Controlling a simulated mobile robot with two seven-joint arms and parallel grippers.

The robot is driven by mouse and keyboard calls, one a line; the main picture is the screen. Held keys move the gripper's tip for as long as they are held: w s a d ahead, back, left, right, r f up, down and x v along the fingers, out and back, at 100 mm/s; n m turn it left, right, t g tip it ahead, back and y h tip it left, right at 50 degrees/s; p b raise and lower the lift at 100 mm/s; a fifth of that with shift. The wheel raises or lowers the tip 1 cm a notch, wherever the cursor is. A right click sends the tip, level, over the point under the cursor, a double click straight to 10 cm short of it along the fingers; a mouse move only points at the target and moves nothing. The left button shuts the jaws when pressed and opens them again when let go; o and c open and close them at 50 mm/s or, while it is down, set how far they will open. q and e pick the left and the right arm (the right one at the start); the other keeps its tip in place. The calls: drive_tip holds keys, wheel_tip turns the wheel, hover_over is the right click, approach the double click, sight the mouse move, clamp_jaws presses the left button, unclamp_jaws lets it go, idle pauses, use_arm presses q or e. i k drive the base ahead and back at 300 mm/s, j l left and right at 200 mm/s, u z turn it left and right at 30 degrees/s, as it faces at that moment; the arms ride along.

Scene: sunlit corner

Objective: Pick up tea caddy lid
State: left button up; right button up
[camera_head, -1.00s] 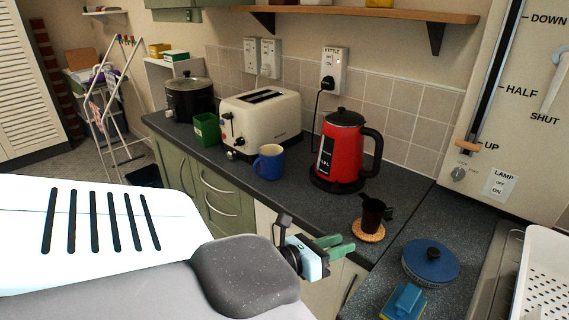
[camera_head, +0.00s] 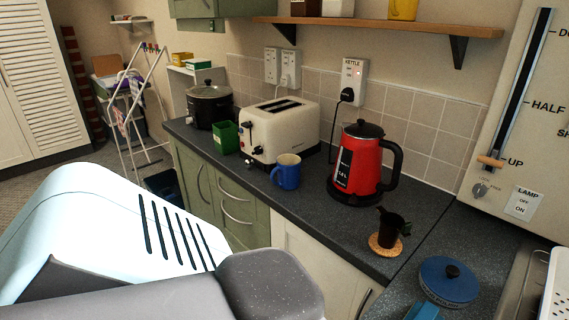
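A round blue lid (camera_head: 436,288) with a dark knob lies at the lower right of the head view, on the dark counter. I take it for the tea caddy lid; I cannot tell whether a caddy is under it. My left arm fills the lower left of the view, but its gripper is not visible. My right gripper is not in view either.
A dark cup stands on a cork coaster (camera_head: 383,251) left of the blue lid. Behind are a red kettle (camera_head: 365,165), a blue mug (camera_head: 288,175), a cream toaster (camera_head: 262,143) and a green box (camera_head: 225,138). A blue object (camera_head: 424,312) is cut off below. A white rack (camera_head: 557,290) is right.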

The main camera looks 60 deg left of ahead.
sight(225, 133)
drive_tip(key=u, duration=2.35)
drive_tip(key=i+j+z, duration=0.25)
drive_tip(key=i+j, duration=0.15)
drive_tip(key=i, duration=0.2)
drive_tip(key=i+j+z, duration=0.2)
drive_tip(key=i+j, duration=0.3)
drive_tip(key=i+j+z, duration=0.25)
drive_tip(key=i+j, duration=0.3)
drive_tip(key=i+j+z, duration=0.2)
drive_tip(key=i+j, duration=0.25)
drive_tip(key=j, duration=0.3)
